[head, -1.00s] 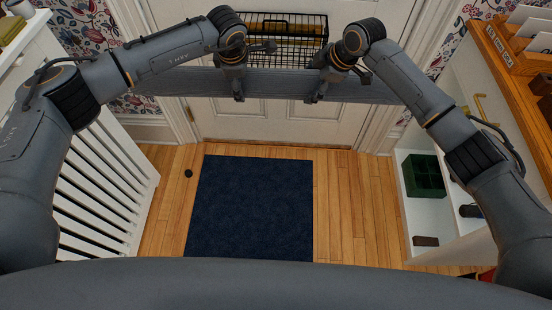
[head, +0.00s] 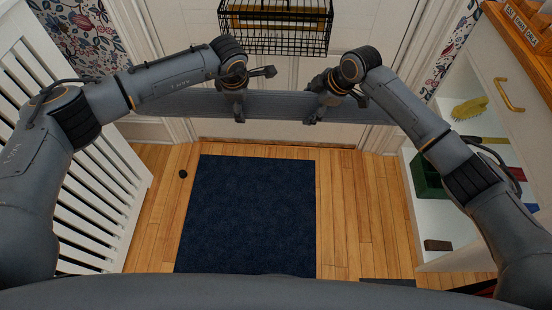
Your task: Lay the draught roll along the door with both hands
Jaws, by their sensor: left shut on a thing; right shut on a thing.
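The draught roll (head: 275,106) is a long grey bar held level across the front of the white door (head: 215,122). My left gripper (head: 239,113) is shut on it left of its middle. My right gripper (head: 315,113) is shut on it right of its middle. The roll appears raised above the floor, and its ends reach past both sides of the door. My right forearm covers part of its right end. The bottom edge of the door shows below the roll.
A dark blue mat (head: 250,215) lies on the wooden floor (head: 350,200) before the door. A black wire basket (head: 275,30) hangs on the door. A white railing (head: 85,190) stands left. An open white cabinet (head: 445,215) with a green box (head: 428,178) stands right. A small black knob (head: 183,173) is left of the mat.

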